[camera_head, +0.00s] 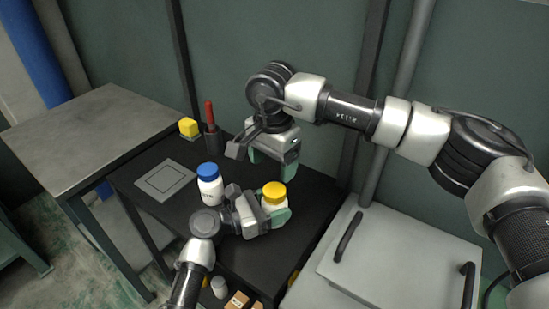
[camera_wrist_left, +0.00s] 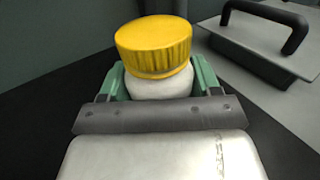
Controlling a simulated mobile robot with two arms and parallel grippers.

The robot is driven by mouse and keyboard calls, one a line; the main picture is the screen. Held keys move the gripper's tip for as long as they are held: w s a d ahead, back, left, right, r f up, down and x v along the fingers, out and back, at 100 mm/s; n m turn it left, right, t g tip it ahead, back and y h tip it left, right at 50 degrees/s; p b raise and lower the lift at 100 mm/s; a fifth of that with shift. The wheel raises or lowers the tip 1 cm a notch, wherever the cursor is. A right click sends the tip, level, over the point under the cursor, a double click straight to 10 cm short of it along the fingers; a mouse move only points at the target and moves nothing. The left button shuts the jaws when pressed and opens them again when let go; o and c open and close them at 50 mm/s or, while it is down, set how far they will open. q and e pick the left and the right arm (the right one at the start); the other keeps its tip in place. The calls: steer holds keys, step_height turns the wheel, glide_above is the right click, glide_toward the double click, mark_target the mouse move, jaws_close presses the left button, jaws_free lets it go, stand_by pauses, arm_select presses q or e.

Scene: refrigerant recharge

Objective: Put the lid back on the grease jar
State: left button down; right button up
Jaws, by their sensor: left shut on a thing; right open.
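The grease jar is a white jar (camera_wrist_left: 160,90) with a ribbed yellow lid (camera_wrist_left: 153,45) on its top. In the head view, the jar (camera_head: 273,207) and its yellow lid (camera_head: 274,190) are at the right part of the black table. My left gripper (camera_wrist_left: 158,82) is shut on the jar's body, its green fingers on both sides, below the lid. Whether the lid is screwed tight cannot be told. The jar's lower part is hidden by the gripper. My right gripper (camera_head: 264,155) is open and empty, above and behind the jar.
A white bottle with a blue cap (camera_head: 209,184) stands left of the jar on the black table (camera_head: 160,215). Behind are a yellow block (camera_head: 188,126) and a red-handled tool (camera_head: 210,113) in a holder. A square plate (camera_head: 165,180) lies left. A grey handled case (camera_head: 390,260) is at right.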

mark_target(275, 189)
steer(key=n, duration=0.5)
steer(key=shift+d+r+n, duration=0.1)
steer(key=shift+r+n, duration=0.05)
steer(key=shift+n, duration=0.25)
steer(key=n, duration=0.4)
steer(key=shift+r+n, duration=0.1)
steer(key=shift+n, duration=0.2)
steer(key=shift+f, duration=4)
